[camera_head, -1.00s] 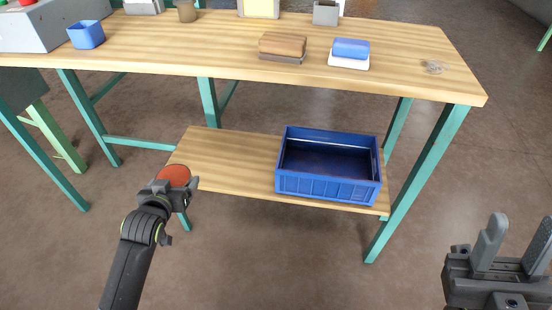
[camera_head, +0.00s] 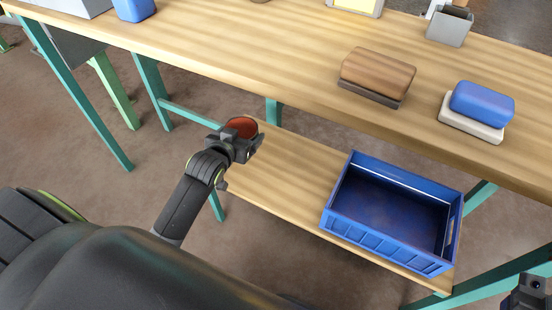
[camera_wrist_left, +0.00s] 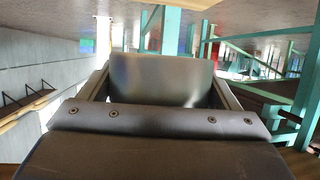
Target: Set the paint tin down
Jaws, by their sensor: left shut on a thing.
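The paint tin (camera_head: 241,126) shows a round red-brown top in the head view. My left gripper (camera_head: 243,142) is shut on it, at the left end of the lower wooden shelf (camera_head: 285,170). I cannot tell whether the tin touches the shelf or is held above it. In the left wrist view the tin's smooth grey side (camera_wrist_left: 160,80) fills the space between the fingers. Of my right gripper (camera_head: 530,292) only a dark part shows at the bottom right corner, its fingers not clear.
A blue crate (camera_head: 335,215), seemingly empty, stands on the shelf's right part. The shelf left of it is bare. The tabletop above holds a brown block (camera_head: 378,70), a blue block on a white base (camera_head: 482,100) and a grey holder (camera_head: 450,27). Green legs frame the table.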

